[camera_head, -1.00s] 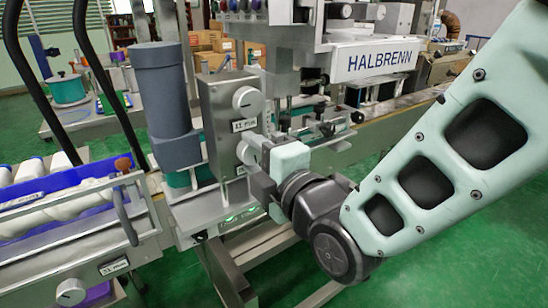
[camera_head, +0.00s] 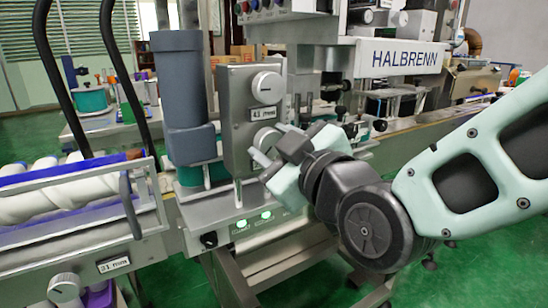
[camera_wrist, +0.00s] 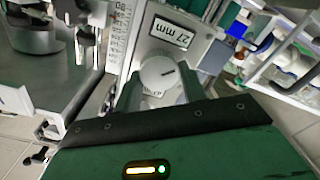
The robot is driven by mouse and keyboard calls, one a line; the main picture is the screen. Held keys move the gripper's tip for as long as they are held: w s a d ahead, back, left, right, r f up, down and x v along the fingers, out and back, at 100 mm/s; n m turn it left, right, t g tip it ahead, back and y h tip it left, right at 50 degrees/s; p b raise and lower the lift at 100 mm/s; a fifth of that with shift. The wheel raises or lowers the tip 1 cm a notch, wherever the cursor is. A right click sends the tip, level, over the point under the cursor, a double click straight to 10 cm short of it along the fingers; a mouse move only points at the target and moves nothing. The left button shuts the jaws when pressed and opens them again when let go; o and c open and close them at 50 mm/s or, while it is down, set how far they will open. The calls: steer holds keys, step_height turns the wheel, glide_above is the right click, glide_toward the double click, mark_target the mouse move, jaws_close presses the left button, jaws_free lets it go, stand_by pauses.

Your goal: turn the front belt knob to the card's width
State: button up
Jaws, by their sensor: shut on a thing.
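A steel box (camera_head: 236,115) on the machine bears two round pale knobs. The upper knob (camera_head: 267,88) has a label (camera_head: 262,113) below it that seems to read 41 mm. My gripper (camera_head: 265,152) is shut on the lower knob (camera_head: 266,138); the fingers hide part of it. No writing names either knob as the front belt knob. I cannot make out the card.
Another knob (camera_head: 65,287) with a 31 mm label (camera_head: 114,265) is at lower left, below a tray of white bottles (camera_head: 45,205). A grey cylinder (camera_head: 182,95) stands left of the box. Lit green buttons (camera_head: 254,219) are below my gripper. Green floor is open at lower right.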

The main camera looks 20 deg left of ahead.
steer(key=m+b, duration=0.3)
steer(key=m, duration=0.4)
steer(key=m+b, duration=0.3)
steer(key=m, duration=0.3)
steer(key=m+b, duration=0.4)
steer(key=m, duration=0.3)
steer(key=shift+w+d+f+m, duration=0.2)
steer(key=shift+f+m, duration=0.05)
steer(key=shift+m, duration=0.05)
stand_by(0.4)
steer(key=o, duration=1)
steer(key=shift+r, duration=0.1)
